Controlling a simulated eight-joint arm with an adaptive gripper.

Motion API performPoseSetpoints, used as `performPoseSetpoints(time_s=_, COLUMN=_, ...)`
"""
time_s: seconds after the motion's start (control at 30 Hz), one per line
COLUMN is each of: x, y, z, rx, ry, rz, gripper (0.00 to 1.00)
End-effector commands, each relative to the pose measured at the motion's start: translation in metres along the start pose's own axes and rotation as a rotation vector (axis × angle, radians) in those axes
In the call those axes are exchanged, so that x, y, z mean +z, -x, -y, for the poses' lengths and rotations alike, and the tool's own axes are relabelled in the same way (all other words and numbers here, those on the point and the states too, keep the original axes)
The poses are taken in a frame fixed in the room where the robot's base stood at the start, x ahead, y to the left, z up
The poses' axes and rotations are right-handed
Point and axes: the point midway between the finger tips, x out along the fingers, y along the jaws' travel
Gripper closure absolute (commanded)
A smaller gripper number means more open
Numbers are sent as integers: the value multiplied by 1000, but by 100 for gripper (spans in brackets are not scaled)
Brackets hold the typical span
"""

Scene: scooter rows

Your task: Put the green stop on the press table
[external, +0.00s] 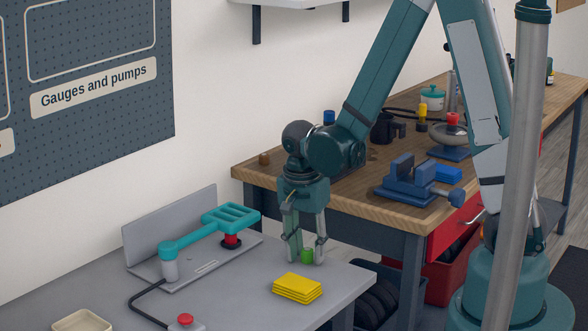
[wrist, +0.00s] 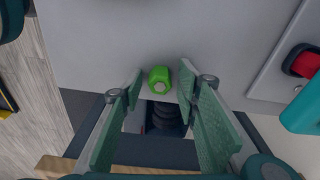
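The green stop (external: 307,256) is a small green piece that appears to stand on the grey press table (external: 215,300), close to its right edge. My gripper (external: 306,261) points down over it, with one finger on each side.
A stack of yellow pads (external: 297,289) lies just in front of the stop. A press with a teal handle (external: 210,230) stands to the left, with a red button (external: 185,320) nearer. The wooden bench (external: 330,190) with a blue vise (external: 415,178) is behind.

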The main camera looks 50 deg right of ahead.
Motion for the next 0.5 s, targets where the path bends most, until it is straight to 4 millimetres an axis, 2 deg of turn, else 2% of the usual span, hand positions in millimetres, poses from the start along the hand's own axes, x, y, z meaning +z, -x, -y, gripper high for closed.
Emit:
performPoseSetpoints(time_s=0.27, x=0, y=4, z=0, rx=0, ry=0, rz=0, gripper=68)
performPoseSetpoints(time_s=0.5, x=0, y=19, z=0, rx=0, ry=0, rz=0, gripper=68)
